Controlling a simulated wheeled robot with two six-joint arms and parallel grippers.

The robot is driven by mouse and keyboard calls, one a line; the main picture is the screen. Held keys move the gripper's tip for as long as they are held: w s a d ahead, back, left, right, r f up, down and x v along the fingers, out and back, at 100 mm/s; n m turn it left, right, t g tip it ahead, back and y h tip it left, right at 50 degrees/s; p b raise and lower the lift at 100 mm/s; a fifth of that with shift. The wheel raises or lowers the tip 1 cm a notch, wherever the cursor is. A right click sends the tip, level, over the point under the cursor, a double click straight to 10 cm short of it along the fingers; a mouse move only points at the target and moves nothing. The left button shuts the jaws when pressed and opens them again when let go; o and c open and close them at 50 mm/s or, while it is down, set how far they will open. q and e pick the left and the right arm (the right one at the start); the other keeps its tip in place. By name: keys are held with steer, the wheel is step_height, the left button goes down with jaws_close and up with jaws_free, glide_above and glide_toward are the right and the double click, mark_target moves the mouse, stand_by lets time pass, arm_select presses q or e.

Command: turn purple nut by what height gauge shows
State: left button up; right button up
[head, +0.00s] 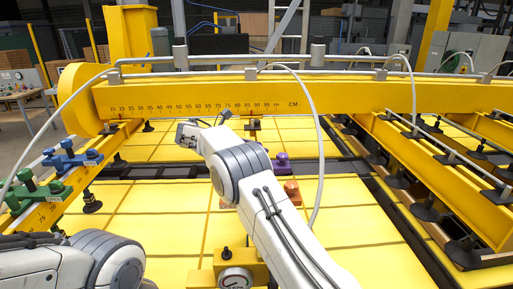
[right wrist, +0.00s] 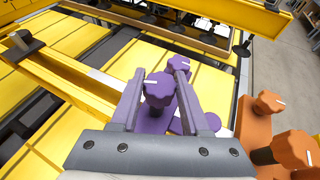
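The purple nut (right wrist: 158,88), a lobed knob with a white mark, sits between the two fingers of my right gripper (right wrist: 160,72). The fingers press close on both its sides, and no clear gap shows. A second purple knob (right wrist: 182,60) stands just beyond it. In the head view the purple parts (head: 281,160) show right of my right arm, whose links hide most of the gripper. A round dial gauge (head: 235,278) on a yellow block is cut by the bottom edge; I cannot read it. My left gripper is out of view; only its arm shows at lower left.
Orange knobs (right wrist: 270,100) stand close beside the purple ones. Green knobs (head: 30,188) and blue knobs (head: 70,158) sit on the left rail. A yellow beam (head: 330,95) with a CM scale crosses the back. A pale hose (head: 321,150) hangs right of my arm.

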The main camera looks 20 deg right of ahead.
steer(key=o, duration=0.3)
steer(key=shift+a+r+b, duration=0.1)
steer(key=shift+a+b, duration=0.2)
steer(key=shift+a, duration=0.15)
steer(key=b+v, duration=0.1)
steer(key=v, duration=0.4)
steer(key=shift+s, duration=0.1)
steer(key=shift+p+v, duration=0.7)
steer(key=shift+v, duration=1.55)
steer(key=shift+r, duration=0.1)
